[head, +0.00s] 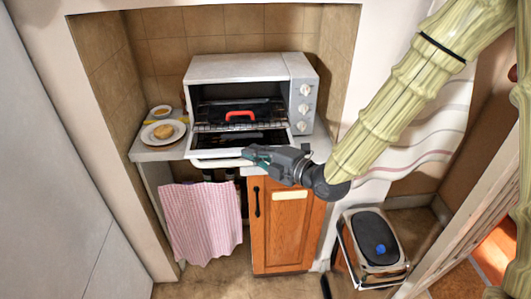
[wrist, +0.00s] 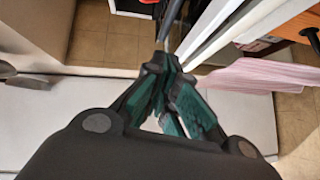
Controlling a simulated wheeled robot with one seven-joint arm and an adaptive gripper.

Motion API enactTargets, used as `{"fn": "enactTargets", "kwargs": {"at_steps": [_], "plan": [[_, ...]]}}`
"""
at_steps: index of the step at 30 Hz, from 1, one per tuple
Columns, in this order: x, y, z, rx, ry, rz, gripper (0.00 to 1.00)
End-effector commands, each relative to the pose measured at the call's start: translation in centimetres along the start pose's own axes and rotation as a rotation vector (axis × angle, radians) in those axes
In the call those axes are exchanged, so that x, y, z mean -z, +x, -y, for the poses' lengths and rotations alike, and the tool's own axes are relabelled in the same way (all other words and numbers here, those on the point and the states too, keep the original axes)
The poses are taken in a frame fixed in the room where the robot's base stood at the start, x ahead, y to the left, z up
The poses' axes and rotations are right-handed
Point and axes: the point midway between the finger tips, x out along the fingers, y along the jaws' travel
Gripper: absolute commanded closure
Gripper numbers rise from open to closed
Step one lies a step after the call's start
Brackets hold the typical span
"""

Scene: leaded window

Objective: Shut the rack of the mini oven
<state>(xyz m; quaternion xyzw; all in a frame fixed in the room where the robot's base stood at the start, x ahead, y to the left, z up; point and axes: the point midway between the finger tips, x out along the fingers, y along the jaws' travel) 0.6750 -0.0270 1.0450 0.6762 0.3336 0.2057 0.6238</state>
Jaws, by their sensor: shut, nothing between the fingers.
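The mini oven (head: 235,69) is a pale box on the counter in the niche, with knobs on its right side. Its door (head: 205,152) is folded down towards the front. The wire rack (head: 208,127) is at the oven's mouth and seems to reach a little past it. A dark item with a red handle (head: 240,114) is above the rack. My gripper (head: 251,154) is shut and empty, over the right front of the lowered door, in front of the rack. In the wrist view its green-padded fingertips (wrist: 164,60) meet near a pale edge. I cannot tell whether they touch it.
A plate with food (head: 155,134) and a small bowl (head: 161,111) stand left of the oven. A pink checked towel (head: 205,220) hangs below. An orange cabinet door (head: 285,228) is under the counter. A pedal bin (head: 372,240) stands on the floor at right.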

Motion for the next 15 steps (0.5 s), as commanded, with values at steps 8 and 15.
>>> {"fn": "enactTargets", "kwargs": {"at_steps": [8, 15], "plan": [[-0.3, 4.1, -0.2, -0.001, 0.002, 0.002, 1.00], [-2.1, 5.8, -0.1, 0.000, 0.002, 0.002, 1.00]]}}
